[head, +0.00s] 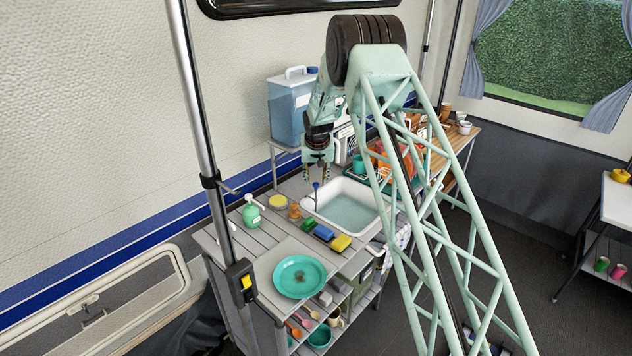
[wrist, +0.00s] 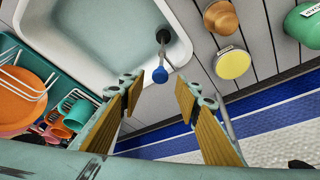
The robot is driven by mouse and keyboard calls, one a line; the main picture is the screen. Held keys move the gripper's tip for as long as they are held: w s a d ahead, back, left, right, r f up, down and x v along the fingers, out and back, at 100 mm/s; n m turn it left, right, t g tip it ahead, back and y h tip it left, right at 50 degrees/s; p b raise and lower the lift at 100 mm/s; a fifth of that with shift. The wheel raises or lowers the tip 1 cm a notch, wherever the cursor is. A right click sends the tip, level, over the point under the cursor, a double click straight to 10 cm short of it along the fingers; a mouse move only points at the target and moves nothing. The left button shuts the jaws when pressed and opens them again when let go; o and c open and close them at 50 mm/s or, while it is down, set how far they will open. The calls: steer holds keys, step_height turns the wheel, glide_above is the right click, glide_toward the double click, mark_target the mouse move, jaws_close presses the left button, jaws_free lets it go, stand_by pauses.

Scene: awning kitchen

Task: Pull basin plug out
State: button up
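The white basin (head: 326,221) is set in the grey slatted counter and looks filled with bluish water. It also shows in the wrist view (wrist: 178,20), at the top. My gripper (head: 319,176) hangs above the counter at the basin's back edge, pointing down.
A blue water container (head: 290,108) stands behind. A dish rack (wrist: 64,105) with crockery is on the other side.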

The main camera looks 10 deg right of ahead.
steer(key=v, duration=0.9)
steer(key=shift+r, duration=0.4)
steer(key=shift+s, duration=0.15)
steer(key=s+d+r+b, duration=0.1)
steer(key=s+r+b, duration=0.2)
steer(key=s+r, duration=1.4)
steer(key=s+r+b, duration=0.1)
steer(key=s+r, duration=0.4)
steer(key=s, duration=0.4)
steer(key=s+r+b, duration=0.1)
steer(key=s+r, duration=0.4)
steer(key=s, duration=0.4)
steer(key=s+r+n+b, duration=0.1)
steer(key=s+b, duration=0.2)
steer(key=s, duration=2)
steer(key=s+f+b, duration=0.1)
steer(key=s+f, duration=0.2)
steer(key=s, duration=0.7)
steer(key=s+f+b, duration=0.1)
steer(key=s+f, duration=0.2)
steer(key=s, duration=0.8)
steer(key=shift+d+g+y, duration=0.25)
steer(key=shift+g+y, duration=0.05)
steer(key=shift+w, duration=0.1)
